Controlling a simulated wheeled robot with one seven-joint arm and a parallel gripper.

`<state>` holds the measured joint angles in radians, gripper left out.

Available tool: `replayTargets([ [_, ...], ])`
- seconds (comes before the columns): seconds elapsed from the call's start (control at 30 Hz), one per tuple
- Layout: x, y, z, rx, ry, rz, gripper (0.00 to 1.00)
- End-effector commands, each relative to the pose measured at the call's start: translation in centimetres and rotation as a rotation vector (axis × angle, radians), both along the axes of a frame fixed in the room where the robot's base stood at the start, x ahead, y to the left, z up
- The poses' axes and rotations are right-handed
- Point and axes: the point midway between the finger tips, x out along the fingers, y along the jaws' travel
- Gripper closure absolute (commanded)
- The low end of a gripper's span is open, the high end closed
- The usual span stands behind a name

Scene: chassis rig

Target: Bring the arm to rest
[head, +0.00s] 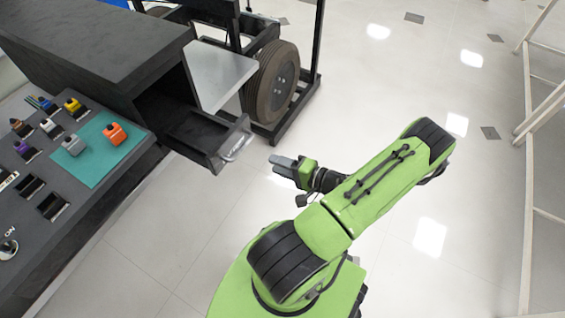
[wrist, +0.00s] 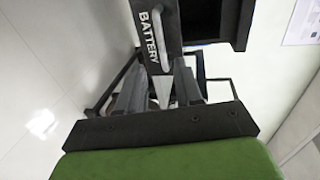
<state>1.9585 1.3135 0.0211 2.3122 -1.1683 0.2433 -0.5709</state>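My green arm (head: 375,180) reaches out over the open floor, bent at its elbow. My gripper (head: 276,160) is at its far end, to the right of an open dark drawer (head: 208,140) and apart from its handle. In the wrist view my gripper (wrist: 158,75) has its two grey fingers spread, with nothing seen between them but background. The drawer front (wrist: 152,30) with the word BATTERY and a pale handle is beyond the fingertips.
A dark console (head: 60,210) at the left bears a teal mat (head: 98,165) with an orange block (head: 115,133) and a grey block (head: 74,145). A wheel (head: 275,80) on a black frame stands behind the drawer. A white frame (head: 530,140) is at the right. Floor between is clear.

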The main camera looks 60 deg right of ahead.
Motion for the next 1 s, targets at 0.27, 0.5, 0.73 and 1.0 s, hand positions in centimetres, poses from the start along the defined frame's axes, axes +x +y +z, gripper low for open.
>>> replayTargets([
  [0.27, -1.1, 0.0, 0.2, -0.001, 0.001, 0.0, 0.65],
  [0.5, -1.1, 0.0, 0.1, 0.0, 0.001, 0.001, 0.65],
  [0.73, -1.0, 0.0, 0.2, -0.002, 0.003, 0.006, 0.65],
  [1.0, 3.9, 5.6, 6.9, -0.173, 0.278, 0.519, 0.65],
])
